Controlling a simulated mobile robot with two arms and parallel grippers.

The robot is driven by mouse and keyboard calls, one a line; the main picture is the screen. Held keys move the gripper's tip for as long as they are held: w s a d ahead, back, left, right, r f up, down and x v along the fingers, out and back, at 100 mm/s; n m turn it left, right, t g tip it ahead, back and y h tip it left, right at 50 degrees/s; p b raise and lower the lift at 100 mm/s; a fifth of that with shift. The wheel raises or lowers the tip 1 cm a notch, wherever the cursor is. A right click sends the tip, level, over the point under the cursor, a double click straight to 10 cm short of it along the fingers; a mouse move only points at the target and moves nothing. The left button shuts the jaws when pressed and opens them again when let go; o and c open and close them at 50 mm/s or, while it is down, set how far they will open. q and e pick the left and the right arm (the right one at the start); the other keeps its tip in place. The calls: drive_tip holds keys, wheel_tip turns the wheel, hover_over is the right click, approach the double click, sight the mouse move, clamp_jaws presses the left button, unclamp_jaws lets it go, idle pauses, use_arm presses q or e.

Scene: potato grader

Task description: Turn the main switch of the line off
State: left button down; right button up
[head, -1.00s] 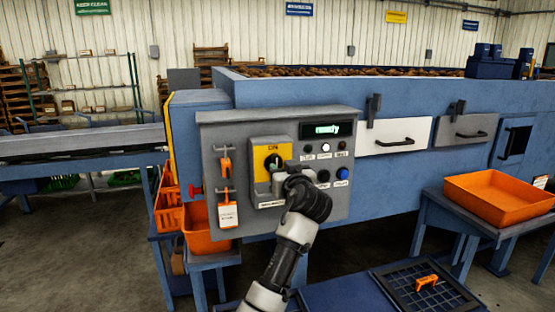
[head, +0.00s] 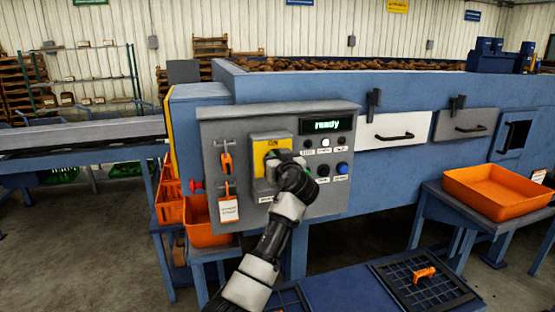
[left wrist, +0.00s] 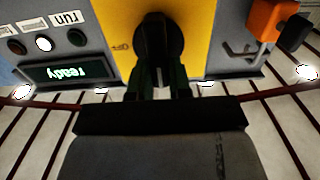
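The grey control panel (head: 222,135) is on the blue machine's front. The main switch is a round black knob on a yellow plate (head: 258,180) marked "ON". In the head view my left gripper (head: 274,161) is in front of the knob and hides most of it. The left wrist view, upside down, shows the black knob (left wrist: 158,35) on the yellow plate (left wrist: 205,30). My left gripper's two dark fingers (left wrist: 160,82) stand apart at the knob, one on each side. I cannot tell whether they touch it. My right gripper is not in view.
The panel display (head: 327,125) reads "ready", with small lamps and buttons below it. An orange padlock (head: 227,163) and a tag (head: 228,209) hang left of the switch. A red button (head: 196,185) sticks out at the left. An orange tray (head: 500,192) stands at right.

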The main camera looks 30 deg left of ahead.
use_arm(q)
drive_tip(key=shift+m, duration=0.5)
drive_tip(key=shift+w+d+f+m+p, duration=0.25)
drive_tip(key=shift+m+p, duration=0.75)
drive_tip(key=shift+m, duration=1.85)
drive_tip(key=shift+w+d+f+m+p, duration=0.3)
drive_tip(key=shift+m+p, duration=0.75)
drive_tip(key=shift+m, duration=1.75)
drive_tip(key=shift+w+d+f+m+p, duration=0.1)
drive_tip(key=shift+f+m+p, duration=0.25)
drive_tip(key=shift+m+p, duration=1.6)
drive_tip(key=shift+m+b, duration=0.95)
drive_tip(key=shift+m, duration=0.15)
drive_tip(key=c, duration=1)
unclamp_jaws()
drive_tip(key=shift+c, duration=0.2)
drive_tip(key=b+v, duration=0.3)
drive_tip(key=v, duration=0.7)
drive_tip(key=shift+s+d, duration=0.2)
drive_tip(key=shift+s, duration=0.1)
